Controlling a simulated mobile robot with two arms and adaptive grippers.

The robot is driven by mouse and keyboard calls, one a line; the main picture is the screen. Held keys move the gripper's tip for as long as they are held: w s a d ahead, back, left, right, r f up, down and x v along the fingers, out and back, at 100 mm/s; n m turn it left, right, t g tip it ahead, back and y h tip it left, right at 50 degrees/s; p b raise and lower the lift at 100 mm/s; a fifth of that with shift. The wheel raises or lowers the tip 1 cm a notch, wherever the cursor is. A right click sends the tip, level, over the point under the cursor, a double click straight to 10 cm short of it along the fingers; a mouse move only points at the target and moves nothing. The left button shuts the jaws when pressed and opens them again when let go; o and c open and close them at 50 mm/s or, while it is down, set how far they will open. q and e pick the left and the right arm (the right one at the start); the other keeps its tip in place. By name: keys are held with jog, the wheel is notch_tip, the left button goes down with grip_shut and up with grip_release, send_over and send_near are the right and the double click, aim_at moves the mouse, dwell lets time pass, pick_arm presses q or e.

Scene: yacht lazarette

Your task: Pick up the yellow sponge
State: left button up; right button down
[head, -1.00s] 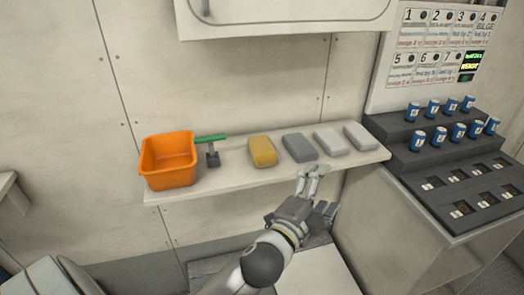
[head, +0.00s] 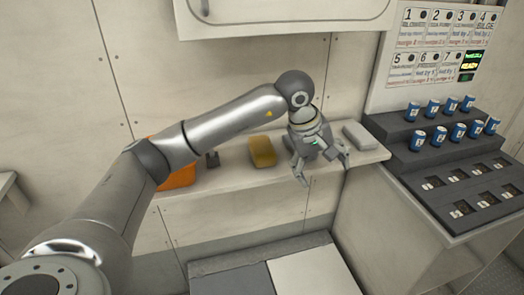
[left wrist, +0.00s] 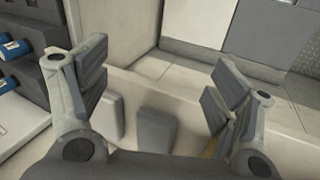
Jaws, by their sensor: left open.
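The yellow sponge (head: 262,151) lies on the narrow white shelf (head: 230,180), in plain sight in the head view. My left gripper (head: 324,178) is open and empty, to the right of the sponge and in front of the grey blocks. In the left wrist view its spread fingers (left wrist: 155,78) frame a light block (left wrist: 108,116) and a darker grey block (left wrist: 155,129), with nothing held. A small yellowish sliver shows by the right-hand finger there, perhaps the sponge. My right gripper is not in view.
A pale block (head: 361,136) lies at the shelf's right end. An orange bin (head: 177,177) and a dark-based tool (head: 212,159) are left of the sponge, partly behind my arm. Stepped dark racks with blue cans (head: 418,140) stand right. A cabinet (head: 285,12) hangs above.

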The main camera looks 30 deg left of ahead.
aim_at(262, 145)
pick_arm(q)
jog(key=a+r+y, duration=0.2)
jog(key=a, duration=0.3)
jog(key=a+r+y, duration=0.2)
jog(key=a, duration=0.3)
jog(key=a+r+y, duration=0.2)
jog(key=a, duration=0.3)
jog(key=shift+s+a+n, duration=0.1)
jog(key=shift+s+n, duration=0.1)
jog(key=shift+n, duration=0.1)
jog(key=shift+g, duration=0.3)
jog(key=x, duration=0.4)
jog(key=shift+a+f, duration=0.1)
jog(key=shift+a, duration=0.25)
jog(key=shift+p+x, duration=0.85)
jog(key=shift+x, duration=2.25)
jog(key=shift+w, duration=0.15)
jog(key=c, duration=0.9)
